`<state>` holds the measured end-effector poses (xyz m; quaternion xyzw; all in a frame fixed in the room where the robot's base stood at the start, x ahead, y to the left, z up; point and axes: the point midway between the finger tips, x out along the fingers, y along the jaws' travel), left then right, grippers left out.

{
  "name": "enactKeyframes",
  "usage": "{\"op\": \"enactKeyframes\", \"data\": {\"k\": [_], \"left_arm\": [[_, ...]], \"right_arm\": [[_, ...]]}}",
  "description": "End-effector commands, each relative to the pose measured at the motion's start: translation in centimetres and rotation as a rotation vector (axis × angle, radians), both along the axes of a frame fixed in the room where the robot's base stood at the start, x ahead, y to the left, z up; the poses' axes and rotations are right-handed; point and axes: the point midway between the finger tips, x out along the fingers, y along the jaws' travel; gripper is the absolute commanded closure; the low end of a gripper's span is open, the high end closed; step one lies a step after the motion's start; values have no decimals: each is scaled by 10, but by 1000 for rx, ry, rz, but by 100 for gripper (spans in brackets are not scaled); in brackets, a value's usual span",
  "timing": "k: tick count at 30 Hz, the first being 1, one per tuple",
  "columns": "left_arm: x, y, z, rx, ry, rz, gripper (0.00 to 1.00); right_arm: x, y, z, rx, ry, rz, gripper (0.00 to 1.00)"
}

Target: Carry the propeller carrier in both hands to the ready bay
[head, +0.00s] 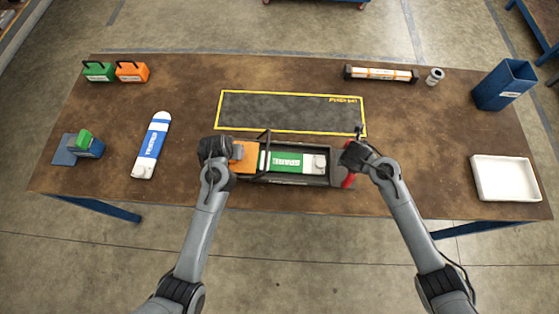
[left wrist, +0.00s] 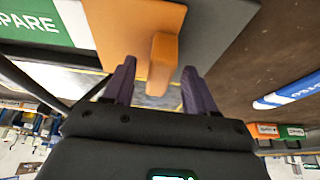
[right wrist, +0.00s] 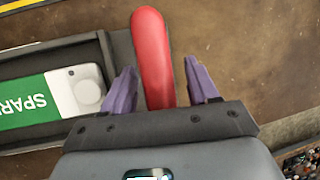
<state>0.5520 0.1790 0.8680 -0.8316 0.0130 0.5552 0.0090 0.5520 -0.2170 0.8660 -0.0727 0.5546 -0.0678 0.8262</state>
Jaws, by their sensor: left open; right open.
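The propeller carrier (head: 290,180), a long dark tray, lies on the table in front of the ready bay (head: 270,113), a dark yellow-outlined rectangle. A green and white piece marked SPARE (head: 283,161) lies in it; it also shows in the right wrist view (right wrist: 30,103). An orange part (head: 245,153) is at its left end and a red handle (head: 348,181) at its right. My left gripper (left wrist: 160,78) is open, with the orange part's narrow tab (left wrist: 161,60) between its fingers. My right gripper (right wrist: 160,80) is open, with the red handle (right wrist: 151,50) between its fingers.
Green (head: 99,71) and orange (head: 131,71) blocks stand back left. A blue-white piece (head: 152,145) lies left of the carrier. An orange-white bar (head: 380,73), a small can (head: 434,76), a blue bin (head: 504,86) and a white tray (head: 505,178) are right. The bay is clear.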

Motion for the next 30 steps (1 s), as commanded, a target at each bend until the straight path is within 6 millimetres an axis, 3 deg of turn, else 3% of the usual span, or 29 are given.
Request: {"op": "enactKeyframes", "data": {"k": [12, 23, 24, 30], "left_arm": [[2, -1, -4, -1, 0, -1, 44], [1, -1, -4, -1, 0, -1, 99], [1, -1, -4, -1, 1, -1, 100], [1, -1, -4, -1, 1, -1, 100]], "right_arm": [[2, -1, -4, 0, -1, -1, 41], [2, -1, -4, 0, -1, -1, 96], [2, -1, -4, 0, -1, -1, 100], [2, -1, -4, 0, -1, -1, 100]]}}
